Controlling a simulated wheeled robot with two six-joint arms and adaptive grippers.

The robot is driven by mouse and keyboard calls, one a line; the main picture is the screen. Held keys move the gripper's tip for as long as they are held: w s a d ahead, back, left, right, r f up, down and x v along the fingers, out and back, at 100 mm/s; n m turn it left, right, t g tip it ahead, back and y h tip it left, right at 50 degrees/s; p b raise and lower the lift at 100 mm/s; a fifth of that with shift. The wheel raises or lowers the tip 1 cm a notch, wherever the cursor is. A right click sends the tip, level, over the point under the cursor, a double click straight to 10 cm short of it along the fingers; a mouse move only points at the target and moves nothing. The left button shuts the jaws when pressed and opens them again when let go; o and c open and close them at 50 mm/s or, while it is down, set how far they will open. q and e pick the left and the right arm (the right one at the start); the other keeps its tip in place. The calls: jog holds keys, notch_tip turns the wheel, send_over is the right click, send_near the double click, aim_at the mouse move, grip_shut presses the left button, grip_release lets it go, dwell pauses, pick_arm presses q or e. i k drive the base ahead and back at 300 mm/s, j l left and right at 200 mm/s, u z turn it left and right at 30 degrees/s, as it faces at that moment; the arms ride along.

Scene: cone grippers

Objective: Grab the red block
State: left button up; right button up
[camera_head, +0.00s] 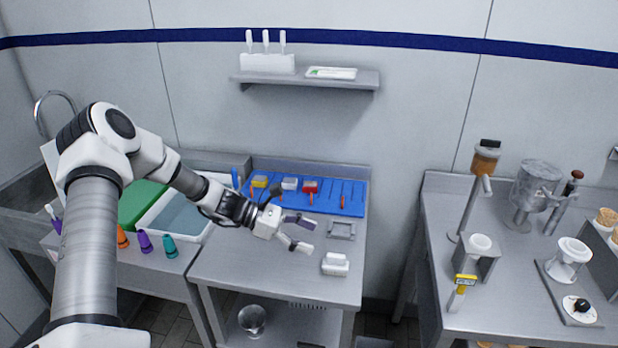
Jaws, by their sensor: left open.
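A small red block (310,186) shows at the back of the steel table, on a blue mat (350,206). A thin red piece extends below it toward the front of the mat. My left gripper (301,234) reaches in from the left over the table. It is open and empty, with its two fingers spread and pointing right. It is in front of the red block in the picture and apart from it. My right gripper is not in view.
Yellow (259,181) and pale grey (290,183) pieces lie left of the red block. A grey frame (341,229) and a white object (335,263) stand right of my gripper. A wall shelf (307,80) hangs above. The table's front is mostly clear.

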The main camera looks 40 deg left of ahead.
aim_at(310, 185)
jog(key=i+j, duration=0.25)
jog(key=j, duration=0.15)
jog(key=i+j, duration=0.2)
jog(key=j, duration=0.2)
jog(key=i+j, duration=0.25)
jog(key=j, duration=0.15)
jog(key=i+j, duration=0.25)
jog(key=j, duration=0.15)
